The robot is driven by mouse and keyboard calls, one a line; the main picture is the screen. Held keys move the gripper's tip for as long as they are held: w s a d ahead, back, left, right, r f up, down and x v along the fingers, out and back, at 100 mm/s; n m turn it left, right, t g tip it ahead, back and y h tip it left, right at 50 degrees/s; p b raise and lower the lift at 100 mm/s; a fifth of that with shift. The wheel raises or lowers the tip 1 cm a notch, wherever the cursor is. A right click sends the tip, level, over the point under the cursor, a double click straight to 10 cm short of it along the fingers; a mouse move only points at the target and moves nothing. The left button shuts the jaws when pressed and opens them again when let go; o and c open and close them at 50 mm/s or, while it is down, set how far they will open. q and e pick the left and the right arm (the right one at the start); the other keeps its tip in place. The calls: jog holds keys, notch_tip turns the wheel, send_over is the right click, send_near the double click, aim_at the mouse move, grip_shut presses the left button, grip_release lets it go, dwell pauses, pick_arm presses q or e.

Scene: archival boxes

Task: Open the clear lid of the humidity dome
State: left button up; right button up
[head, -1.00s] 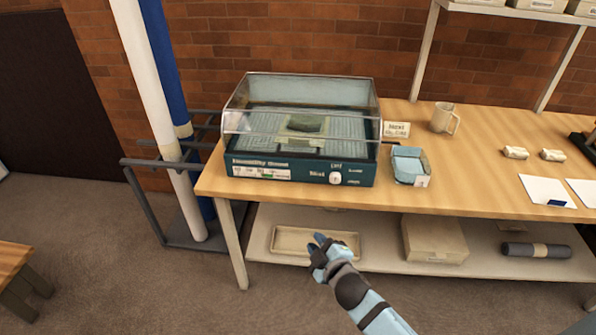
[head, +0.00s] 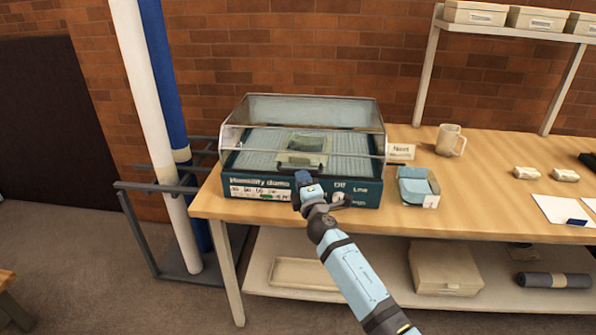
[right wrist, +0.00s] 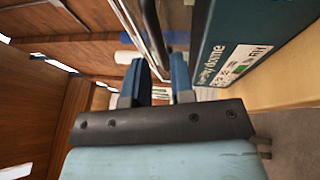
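The humidity dome is a dark teal box (head: 362,197) on the left end of the wooden table. Its clear lid (head: 315,108) is down over the grey tray and a small greenish piece inside. My right gripper (head: 303,178) is in front of the dome's front face, just under the lid's front edge, and covers part of the panel. The labelled dome front (right wrist: 235,62) is on the right there, and a dark lid edge runs just beyond the fingertips. Contact cannot be told. My left gripper is out of view.
A blue-lined tray (head: 416,187), a small sign (head: 401,151) and a mug (head: 450,140) stand right of the dome. White and blue rolls (head: 150,140) stand upright in a rack at the left. A lower shelf holds a box (head: 445,268) and a shallow tray.

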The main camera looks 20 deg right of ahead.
jog(key=x, duration=0.4)
jog(key=shift+w, duration=0.35)
grip_shut()
jog(key=shift+r, duration=0.1)
